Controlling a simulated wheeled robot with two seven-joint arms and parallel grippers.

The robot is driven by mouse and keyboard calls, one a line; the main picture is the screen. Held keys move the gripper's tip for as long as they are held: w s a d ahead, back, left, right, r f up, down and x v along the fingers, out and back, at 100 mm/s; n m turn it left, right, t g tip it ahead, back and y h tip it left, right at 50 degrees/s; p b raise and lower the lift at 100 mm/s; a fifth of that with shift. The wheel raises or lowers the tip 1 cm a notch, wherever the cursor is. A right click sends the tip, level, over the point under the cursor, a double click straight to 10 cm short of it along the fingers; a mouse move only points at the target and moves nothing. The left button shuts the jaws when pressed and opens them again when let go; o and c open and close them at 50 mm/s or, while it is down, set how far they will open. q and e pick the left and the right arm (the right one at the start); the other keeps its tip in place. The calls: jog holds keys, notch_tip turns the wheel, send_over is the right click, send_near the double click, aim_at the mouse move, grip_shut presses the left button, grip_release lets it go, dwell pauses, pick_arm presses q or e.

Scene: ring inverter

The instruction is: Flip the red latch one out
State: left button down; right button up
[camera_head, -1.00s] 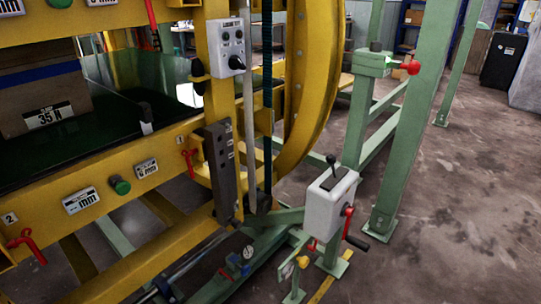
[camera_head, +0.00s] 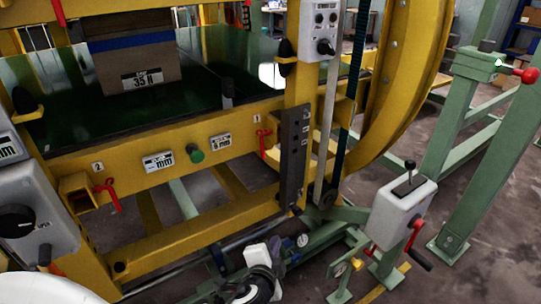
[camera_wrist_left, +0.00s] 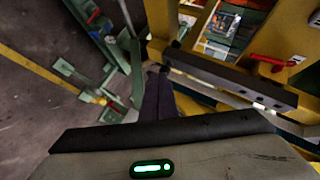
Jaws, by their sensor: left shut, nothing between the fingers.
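The red latch one (camera_head: 262,142) is a small red handle on the yellow frame beside the "1" label (camera_head: 257,118), hanging roughly downward. It also shows at the upper right of the left wrist view, as a red bar (camera_wrist_left: 272,62) near its label. My left gripper (camera_head: 276,250) is at the bottom middle of the head view, below the latch and apart from it. In the left wrist view its dark fingers (camera_wrist_left: 157,92) are together and empty, pointing at the frame and floor. My right gripper is not in view.
A second red latch (camera_head: 108,193) is on the frame at left, by label "2". A dark upright block (camera_head: 292,155) stands just right of latch one. A grey crank box (camera_head: 402,212) stands at lower right. A brown 35 N box (camera_head: 137,68) sits on the green surface.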

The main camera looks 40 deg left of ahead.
pick_arm(q)
jog(key=w+a+r+t+y, duration=0.1)
jog(key=w+a+r+y, duration=0.2)
jog(key=r, duration=0.5)
jog(key=w+a+r+m+t+y, duration=0.1)
jog(key=w+a+r+y, duration=0.2)
jog(key=r, duration=0.4)
jog(key=shift+w+r+t, duration=0.35)
jog(key=shift+w+t, duration=0.05)
jog(key=shift+w, duration=0.3)
jog(key=x, duration=1)
jog(key=shift+s, duration=0.1)
